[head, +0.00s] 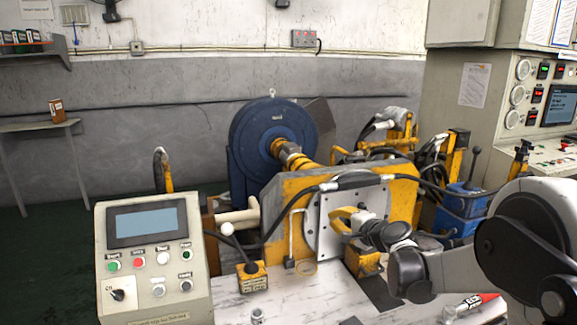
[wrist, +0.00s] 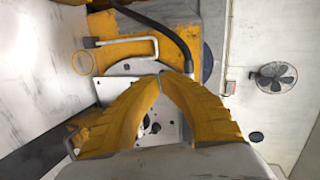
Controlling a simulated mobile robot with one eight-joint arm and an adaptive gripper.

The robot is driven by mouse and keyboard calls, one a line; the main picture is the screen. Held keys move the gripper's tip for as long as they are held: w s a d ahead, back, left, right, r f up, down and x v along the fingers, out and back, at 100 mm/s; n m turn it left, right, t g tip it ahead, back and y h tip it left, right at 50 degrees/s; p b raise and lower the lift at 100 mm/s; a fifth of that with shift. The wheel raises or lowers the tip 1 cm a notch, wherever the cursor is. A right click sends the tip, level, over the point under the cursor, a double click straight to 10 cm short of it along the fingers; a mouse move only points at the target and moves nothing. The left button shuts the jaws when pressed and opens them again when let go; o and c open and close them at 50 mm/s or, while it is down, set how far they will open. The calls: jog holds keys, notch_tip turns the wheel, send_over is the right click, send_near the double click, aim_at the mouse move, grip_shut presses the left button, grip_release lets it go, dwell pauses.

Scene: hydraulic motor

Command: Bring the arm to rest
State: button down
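My gripper (head: 338,222) is in front of the grey square plate (head: 325,209) on the yellow motor housing (head: 290,187). Its two yellow ribbed fingers point at the plate. In the wrist view my gripper (wrist: 160,76) shows its fingertips meeting, with nothing held between them. The plate (wrist: 170,132) shows through the gap between the finger bases. My white and dark grey arm reaches in from the right side of the head view. Whether the fingertips touch the plate cannot be told.
A control box (head: 152,255) with a screen stands front left. A blue round machine (head: 272,135) is behind the housing. A lever with a white knob (head: 228,229) rises from a yellow base. A red tool (head: 473,301) lies on the bench (head: 300,299). A control cabinet (head: 487,97) stands right.

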jog(key=s+r+n+g+h, duration=0.3)
jog(key=s+n, duration=0.4)
jog(key=s, duration=1.5)
jog(key=s+d+f+n+g+h, duration=0.1)
jog(key=s+d+f+n, duration=0.1)
jog(key=s, duration=0.7)
jog(key=s+d+f+n+g+h, duration=0.2)
jog(key=s+d+f+n, duration=0.1)
jog(key=s, duration=0.7)
jog(key=shift+d+f, duration=0.15)
jog(key=shift+f, duration=0.2)
